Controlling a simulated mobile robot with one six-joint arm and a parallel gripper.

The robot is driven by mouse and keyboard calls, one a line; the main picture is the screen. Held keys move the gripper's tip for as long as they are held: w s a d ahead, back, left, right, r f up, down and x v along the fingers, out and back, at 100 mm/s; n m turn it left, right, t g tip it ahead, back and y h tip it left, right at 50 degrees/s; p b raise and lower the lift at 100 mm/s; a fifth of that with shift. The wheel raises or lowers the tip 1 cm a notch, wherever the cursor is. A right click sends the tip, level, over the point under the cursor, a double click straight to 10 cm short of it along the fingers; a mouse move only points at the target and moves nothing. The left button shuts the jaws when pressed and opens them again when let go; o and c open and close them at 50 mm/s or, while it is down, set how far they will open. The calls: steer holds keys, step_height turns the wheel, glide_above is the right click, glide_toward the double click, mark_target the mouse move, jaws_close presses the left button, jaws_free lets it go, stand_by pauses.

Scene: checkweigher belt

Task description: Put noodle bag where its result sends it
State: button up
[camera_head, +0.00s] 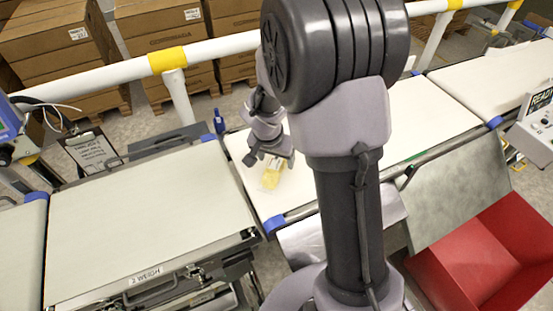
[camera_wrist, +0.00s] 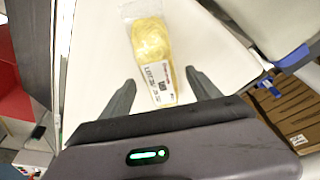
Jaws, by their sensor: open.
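The noodle bag (camera_head: 271,172) is a clear pack with yellow noodles. It lies on the white belt section just right of the weigh belt (camera_head: 140,215). In the wrist view the noodle bag (camera_wrist: 151,52) has a white printed label, and its label end lies between my two fingers. My gripper (camera_head: 268,158) is over the bag, pointing down. In the wrist view my gripper (camera_wrist: 160,88) is open with a finger on each side of the bag, apart from it. The display panel (camera_head: 540,100) at the right edge reads "READY".
A red bin (camera_head: 480,262) stands at the lower right, below a grey sloped plate (camera_head: 455,190). A white rail with yellow bands (camera_head: 168,60) runs behind the belts, with stacked cartons (camera_head: 45,45) beyond. A clipboard (camera_head: 90,150) stands left. Belt space around the bag is clear.

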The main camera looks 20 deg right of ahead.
steer(key=s+a+r+t+p, duration=0.1)
steer(key=s+a+r, duration=0.15)
steer(key=r, duration=0.65)
steer(key=s+a+r+p, duration=0.2)
steer(key=s+r, duration=0.2)
steer(key=r, duration=0.4)
steer(key=s+a+r+n+y, duration=0.1)
steer(key=s+a+r, duration=0.1)
steer(key=s, duration=0.3)
steer(key=s+a+r+n+t+y, duration=0.1)
steer(key=s+a+r+n+y, duration=0.1)
steer(key=s, duration=0.3)
steer(key=s+a+r+n+t+y, duration=0.1)
steer(key=s+a+r, duration=0.2)
steer(key=s+a, duration=0.1)
steer(key=shift+s+a+r+n, duration=0.25)
steer(key=shift+s+r+n, duration=0.1)
steer(key=shift+s, duration=0.25)
